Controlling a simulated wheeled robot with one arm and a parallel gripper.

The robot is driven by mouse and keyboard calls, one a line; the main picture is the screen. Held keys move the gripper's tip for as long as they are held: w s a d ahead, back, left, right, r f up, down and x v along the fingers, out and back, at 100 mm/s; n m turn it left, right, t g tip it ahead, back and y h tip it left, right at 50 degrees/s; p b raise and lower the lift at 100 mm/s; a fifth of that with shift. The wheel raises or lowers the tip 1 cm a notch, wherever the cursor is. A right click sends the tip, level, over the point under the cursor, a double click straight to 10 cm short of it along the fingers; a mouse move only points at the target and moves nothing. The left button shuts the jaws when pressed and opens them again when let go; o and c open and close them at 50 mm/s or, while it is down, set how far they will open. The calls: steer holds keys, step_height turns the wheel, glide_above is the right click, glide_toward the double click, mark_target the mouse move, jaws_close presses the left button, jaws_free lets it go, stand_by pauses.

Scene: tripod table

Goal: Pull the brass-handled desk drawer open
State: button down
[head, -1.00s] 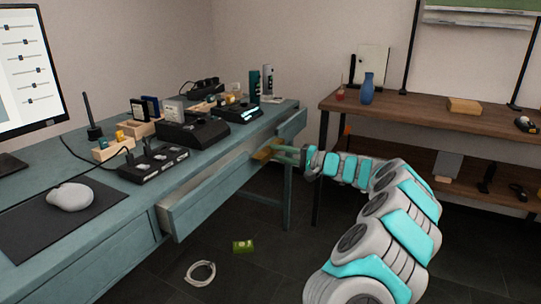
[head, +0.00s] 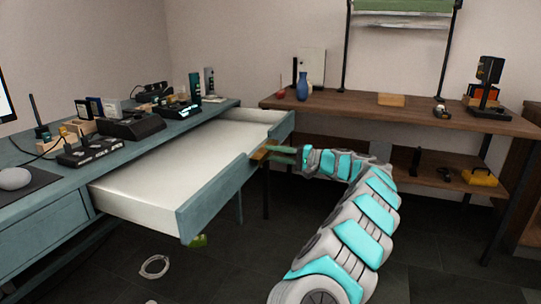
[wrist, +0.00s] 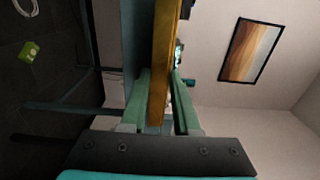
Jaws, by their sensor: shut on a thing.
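The desk drawer (head: 185,195) is pulled well out of the teal desk (head: 40,205). Its white inside shows, and it looks empty. My gripper (head: 272,154) is at the drawer's front face, shut on the brass handle (head: 260,153). In the wrist view the brass handle (wrist: 162,70) runs between the two green fingers of my gripper (wrist: 160,100), with the teal drawer front (wrist: 137,45) beside it. In the head view the fingers partly hide the handle.
Black devices (head: 130,128) and a grey mouse (head: 14,178) are on the desk top. A wooden bench (head: 350,113) stands behind.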

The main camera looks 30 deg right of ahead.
steer(key=shift+s+f, duration=0.1)
steer(key=shift+f, duration=0.25)
steer(key=c, duration=0.9)
jaws_free()
steer(key=shift+c, duration=0.2)
steer(key=shift+o, duration=1.1)
steer(key=shift+r, duration=0.2)
steer(key=v, duration=0.7)
steer(key=shift+s+d, duration=0.3)
